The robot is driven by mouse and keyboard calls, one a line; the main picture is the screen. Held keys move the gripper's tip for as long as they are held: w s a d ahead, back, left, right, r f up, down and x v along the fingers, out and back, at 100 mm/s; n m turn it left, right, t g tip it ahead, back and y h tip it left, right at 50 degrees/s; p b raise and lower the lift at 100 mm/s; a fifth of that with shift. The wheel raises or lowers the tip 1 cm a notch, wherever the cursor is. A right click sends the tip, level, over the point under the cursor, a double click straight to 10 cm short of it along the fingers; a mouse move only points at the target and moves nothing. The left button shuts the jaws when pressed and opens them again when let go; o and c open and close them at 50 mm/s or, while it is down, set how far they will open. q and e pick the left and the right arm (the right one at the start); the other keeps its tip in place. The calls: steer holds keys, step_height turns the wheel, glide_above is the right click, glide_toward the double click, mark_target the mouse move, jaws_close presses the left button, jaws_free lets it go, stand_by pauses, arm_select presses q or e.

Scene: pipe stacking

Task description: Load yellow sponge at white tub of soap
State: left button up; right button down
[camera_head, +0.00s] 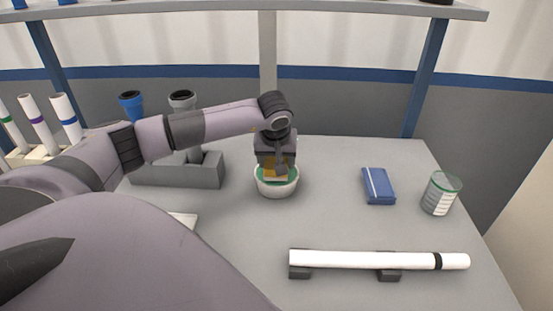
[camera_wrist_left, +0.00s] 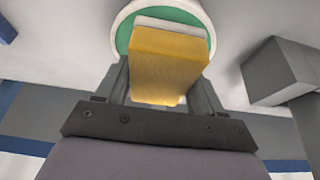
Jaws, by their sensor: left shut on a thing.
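The yellow sponge (camera_wrist_left: 168,58) is held between the two fingers of my left gripper (camera_wrist_left: 163,82), and its pale far end reaches over the green inside of the white tub (camera_wrist_left: 122,20). In the head view, my left gripper (camera_head: 276,160) points down over the white tub (camera_head: 277,190), which stands upright on the table. The sponge (camera_head: 272,174) shows partly there, at or just inside the tub's opening. I cannot tell how deep it sits or whether it touches the green soap. My right gripper is not in view.
A white pipe (camera_head: 360,260) lies on dark supports at the front right. A blue folded item (camera_head: 378,186) and a clear jar with a green band (camera_head: 441,194) stand at the right. A grey block holder (camera_head: 150,175) with upright pipes is behind my left arm.

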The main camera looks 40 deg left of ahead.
arm_select(q)
steer(key=shift+f+b, duration=0.45)
steer(key=shift+f, duration=0.15)
stand_by(1.3)
steer(key=shift+r, duration=0.1)
steer(key=shift+r+p, duration=2.65)
steer(key=shift+r, duration=0.85)
